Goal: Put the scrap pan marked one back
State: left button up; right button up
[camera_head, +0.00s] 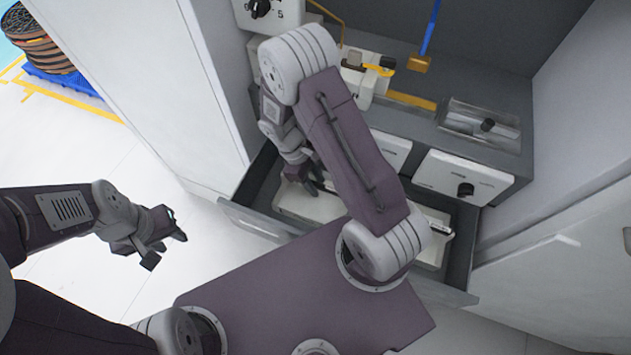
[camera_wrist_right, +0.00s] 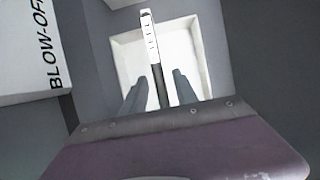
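A white scrap pan (camera_head: 325,208) lies in the open grey drawer (camera_head: 262,226) low in the station, partly hidden by my right arm. My right gripper (camera_head: 305,183) reaches down over its left part. In the right wrist view a white square pan (camera_wrist_right: 128,62) lies below. A white marked piece on a dark stem (camera_wrist_right: 153,45) stands between the two fingers of my right gripper (camera_wrist_right: 159,88), with gaps on both sides. I cannot read its mark. A second white handle-like piece (camera_head: 440,227) shows at the drawer's right. My left gripper (camera_head: 166,250) is open and empty, left of the drawer.
A white panel lettered BLOW-OFF (camera_wrist_right: 30,60) is close on the left of the right wrist view. A metal tray (camera_head: 478,124) sits on the shelf. White floor (camera_head: 110,150) is clear at left.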

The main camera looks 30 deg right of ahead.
jog(key=shift+r, duration=0.15)
jog(key=p+v, duration=0.3)
jog(key=v, duration=0.9)
jog(key=s+r+m+t+y, duration=0.3)
jog(key=s+r+m+t, duration=0.1)
jog(key=s+m, duration=0.3)
jog(key=shift+s+d+r+m+t, duration=0.3)
jog(key=shift+r+m, duration=0.3)
jog(key=shift+m, duration=0.1)
